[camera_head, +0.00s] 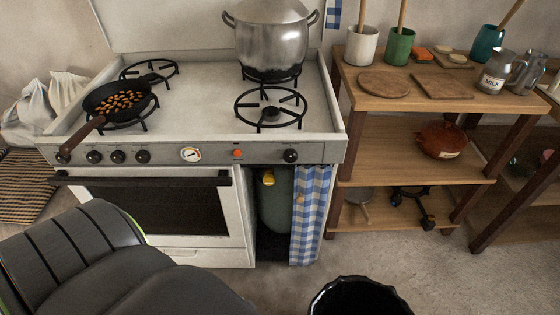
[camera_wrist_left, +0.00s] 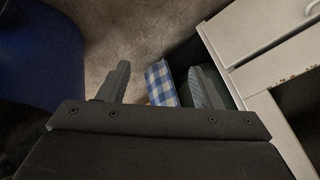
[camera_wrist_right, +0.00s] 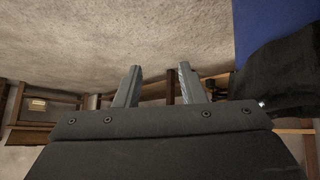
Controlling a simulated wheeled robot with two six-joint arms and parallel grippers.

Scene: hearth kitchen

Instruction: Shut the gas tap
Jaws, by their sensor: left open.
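The gas tap is a small yellow knob (camera_head: 268,178) on top of a green gas cylinder (camera_head: 275,205). The cylinder stands in the open bay at the right end of the stove, partly hidden by a blue checked curtain (camera_head: 311,215). My left gripper (camera_wrist_left: 160,72) is open and empty in the left wrist view. The curtain (camera_wrist_left: 160,83) shows between its fingers, farther off; the tap cannot be made out there. My right gripper (camera_wrist_right: 159,70) has its fingers apart with nothing between them. Neither gripper's fingers show in the head view.
The white stove (camera_head: 200,110) carries a pan of beans (camera_head: 118,101) and a large pot (camera_head: 270,40). A wooden shelf (camera_head: 415,148) with jars and boards stands to its right. A black bin (camera_head: 360,298) stands on the floor in front. Some floor between bin and stove is clear.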

